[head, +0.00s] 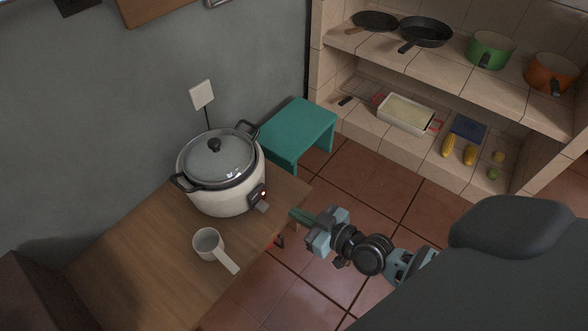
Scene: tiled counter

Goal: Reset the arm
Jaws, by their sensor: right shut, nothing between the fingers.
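My right gripper (298,216) shows in the middle of the head view, its arm coming in from the right. It is shut and empty, its fingers pointing left at the right edge of the wooden table (140,262). It is to the right of and below the rice cooker, apart from it. My left gripper is not in view.
A white rice cooker (222,195) with a glass lid stands on the table, its small light lit. A white cup with a handle (208,244) is in front of it. A teal stool (300,125) stands behind. Tiled shelves (455,85) hold pans and food. Floor is open beside the table.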

